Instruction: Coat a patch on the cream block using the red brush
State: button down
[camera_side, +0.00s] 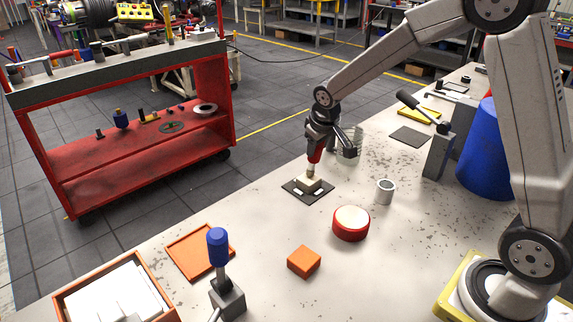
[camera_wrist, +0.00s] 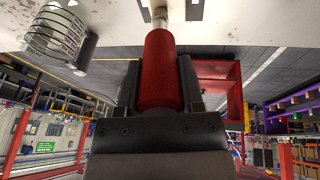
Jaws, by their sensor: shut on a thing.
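My gripper (camera_side: 317,146) is shut on the red brush (camera_side: 313,158) and holds it upright, bristle end down, over the cream block (camera_side: 309,182). The brush tip meets or nearly meets the block's top; I cannot tell if it touches. The block sits on a dark mat (camera_side: 322,193) with small white pieces at its sides. In the wrist view, the red handle (camera_wrist: 160,65) lies between my two dark fingers, with its pale ferrule toward the top edge. The block is mostly cut off or hidden there. No coated patch can be made out.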

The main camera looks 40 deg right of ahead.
jog(key=shift+s+a, duration=0.5)
jog(key=shift+a, duration=1.55)
jog(key=shift+d, duration=3.15)
notch_tip(320, 180, up, 8)
jog(key=shift+d, duration=0.1)
